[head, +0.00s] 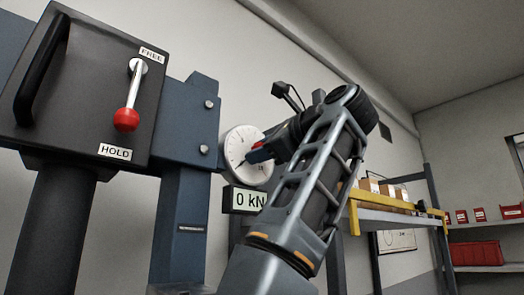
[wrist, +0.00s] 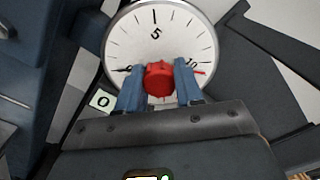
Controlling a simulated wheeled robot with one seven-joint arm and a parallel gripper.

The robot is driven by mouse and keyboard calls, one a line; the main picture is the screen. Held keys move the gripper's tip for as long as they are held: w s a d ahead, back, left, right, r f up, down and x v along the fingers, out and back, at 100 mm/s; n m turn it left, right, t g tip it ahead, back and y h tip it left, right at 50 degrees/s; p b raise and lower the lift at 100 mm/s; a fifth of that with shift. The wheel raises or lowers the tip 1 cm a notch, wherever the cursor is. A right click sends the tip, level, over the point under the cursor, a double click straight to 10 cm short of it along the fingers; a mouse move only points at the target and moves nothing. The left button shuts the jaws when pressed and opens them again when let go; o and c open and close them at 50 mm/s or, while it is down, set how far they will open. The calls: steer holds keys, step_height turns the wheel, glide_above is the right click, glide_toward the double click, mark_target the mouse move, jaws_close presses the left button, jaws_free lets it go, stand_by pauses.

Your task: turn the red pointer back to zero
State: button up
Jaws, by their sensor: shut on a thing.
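The round white gauge (head: 236,146) is on the far side of my arm, and its dial (wrist: 150,35) fills the top of the wrist view. The 5 is at the top and the 10 at the right. My gripper (wrist: 160,80) is shut on the red knob (wrist: 159,77) at the dial's centre, one blue finger on each side. The thin red pointer (wrist: 199,72) sticks out right of the fingers, by the 10. A dark needle tip shows at the dial's left. The fingers and knob hide the lower dial.
A display (head: 247,199) under the gauge reads 0 kN. A black box (head: 75,90) at left carries a red-knobbed lever (head: 127,118), hanging down between FREE and HOLD labels. A blue post (head: 183,225) stands beside the gauge. Shelving with boxes (head: 390,192) is at right.

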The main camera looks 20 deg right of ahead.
steer(key=n+b, duration=0.1)
steer(key=n, duration=0.3)
steer(key=shift+f+n, duration=0.15)
steer(key=shift+n, duration=0.25)
steer(key=n+b, duration=0.1)
steer(key=n, duration=1.3)
steer(key=shift+b, duration=0.35)
steer(key=n, duration=1)
steer(key=n+p, duration=0.1)
steer(key=n, duration=0.3)
steer(key=shift+d+n, duration=0.1)
steer(key=shift+n, duration=0.3)
steer(key=n, duration=0.4)
steer(key=shift+n, duration=0.4)
